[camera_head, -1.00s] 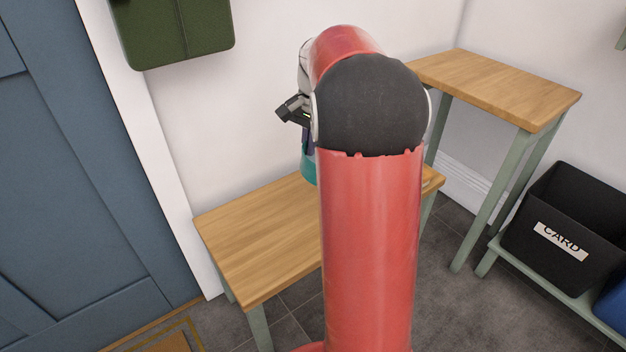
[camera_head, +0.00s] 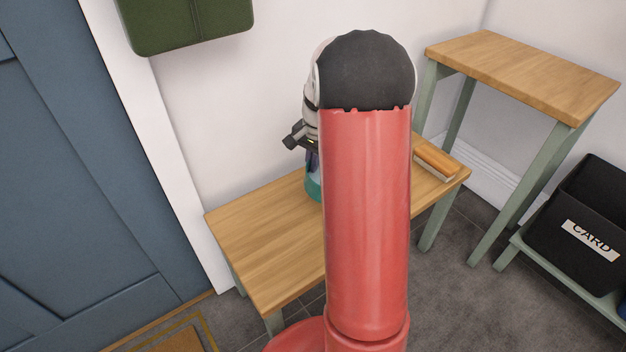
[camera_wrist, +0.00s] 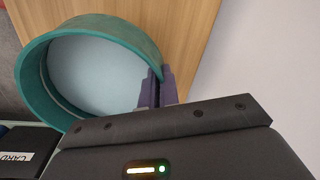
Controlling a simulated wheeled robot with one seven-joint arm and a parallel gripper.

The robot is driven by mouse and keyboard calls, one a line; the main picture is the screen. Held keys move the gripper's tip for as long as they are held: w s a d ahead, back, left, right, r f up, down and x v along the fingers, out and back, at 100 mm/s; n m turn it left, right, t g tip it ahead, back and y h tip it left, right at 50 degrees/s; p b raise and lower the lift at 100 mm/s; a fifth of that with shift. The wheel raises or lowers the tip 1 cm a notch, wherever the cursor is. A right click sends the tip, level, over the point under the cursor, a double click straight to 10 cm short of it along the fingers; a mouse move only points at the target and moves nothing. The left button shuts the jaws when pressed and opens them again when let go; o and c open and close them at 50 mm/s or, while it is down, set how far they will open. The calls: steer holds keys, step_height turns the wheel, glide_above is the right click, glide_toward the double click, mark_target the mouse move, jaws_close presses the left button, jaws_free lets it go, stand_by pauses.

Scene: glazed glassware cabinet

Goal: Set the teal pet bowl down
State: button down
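The teal pet bowl (camera_wrist: 36,92) shows in the wrist view with its pale inside facing the camera. My gripper (camera_wrist: 157,86) is shut on its rim, with one purple finger on each side of the wall. In the head view only a small part of the bowl (camera_head: 313,190) shows beside my red arm, just under the gripper (camera_head: 311,160). It is over the back part of the low wooden bench (camera_head: 262,240). I cannot tell whether its base touches the bench top.
A wooden-looking item (camera_head: 436,160) lies at the bench's right end, partly hidden by my arm. A taller table (camera_head: 525,75) stands at the right, near a black bin (camera_head: 580,225) labelled CARD. A green box (camera_head: 190,22) hangs on the wall. The bench's left part is clear.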

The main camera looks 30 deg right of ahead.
steer(key=shift+f, duration=3.15)
steer(key=shift+f, duration=0.15)
steer(key=c, duration=1.6)
jaws_free()
steer(key=shift+c, duration=0.2)
